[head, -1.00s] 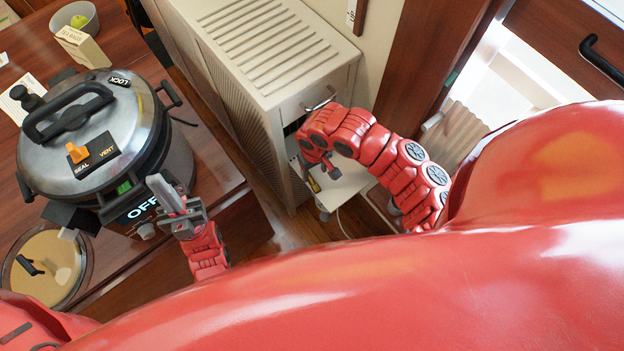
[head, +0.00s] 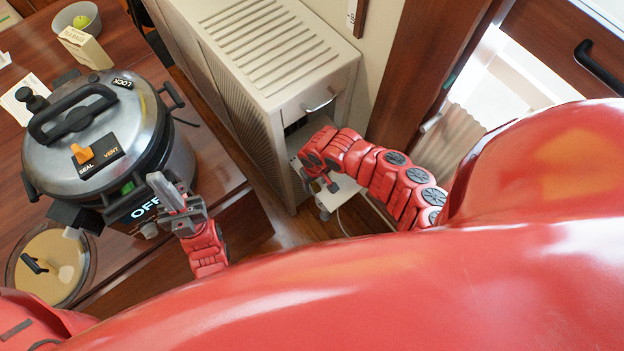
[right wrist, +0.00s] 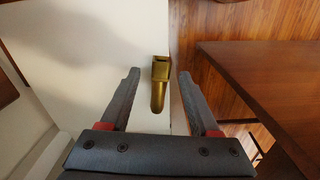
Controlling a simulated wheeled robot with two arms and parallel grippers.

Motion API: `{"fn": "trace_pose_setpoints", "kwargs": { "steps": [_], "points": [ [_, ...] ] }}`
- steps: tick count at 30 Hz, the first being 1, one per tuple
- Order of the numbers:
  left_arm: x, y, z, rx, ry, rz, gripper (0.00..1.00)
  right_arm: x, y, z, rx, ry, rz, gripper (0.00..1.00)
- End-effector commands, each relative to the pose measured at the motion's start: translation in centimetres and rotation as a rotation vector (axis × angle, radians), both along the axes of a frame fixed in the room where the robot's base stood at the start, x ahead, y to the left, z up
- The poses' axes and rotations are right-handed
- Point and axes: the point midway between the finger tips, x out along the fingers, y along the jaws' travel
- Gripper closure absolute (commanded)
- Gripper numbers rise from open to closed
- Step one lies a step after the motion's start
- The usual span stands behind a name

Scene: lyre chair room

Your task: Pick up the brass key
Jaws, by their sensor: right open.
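The brass key (right wrist: 158,92) shows in the right wrist view as a brass-coloured piece at the edge of a white surface (right wrist: 100,60). My right gripper (right wrist: 160,74) is open, with a finger on each side of the key and gaps between. In the head view my right gripper (head: 322,182) reaches down over a small white stand (head: 345,193) and the key is hidden there. My left gripper (head: 172,198) is beside the pressure cooker (head: 165,150) at the left. Its fingers look close together, but I cannot tell whether they are shut.
A beige vented cabinet (head: 262,45) with a metal handle stands left of the small stand. The cooker and a round lid (head: 52,262) are on a brown wooden table (head: 215,150). In the right wrist view a dark wooden top (right wrist: 255,70) is close on the right.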

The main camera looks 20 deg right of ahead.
Motion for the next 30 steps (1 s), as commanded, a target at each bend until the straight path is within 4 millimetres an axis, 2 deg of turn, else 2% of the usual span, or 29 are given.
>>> {"fn": "trace_pose_setpoints", "kwargs": {
  "steps": [3,12,14,30],
  "points": [
    [0.0,0.0,0.0,0.0,0.0,0.0,1.0,0.0,0.01,0.01,0.0,0.0,0.0,0.38],
    [0.0,0.0,0.0,0.0,0.0,0.0,1.0,-0.02,0.01,0.02,0.0,0.001,-0.001,0.92],
    [-0.01,0.0,0.0,0.0,0.0,0.0,1.0,-0.02,0.01,0.03,0.0,0.001,-0.001,1.0],
    [0.0,0.0,-0.07,0.0,0.0,0.0,1.0,-0.01,0.04,0.65,0.002,0.001,-0.002,1.0]
  ]
}}
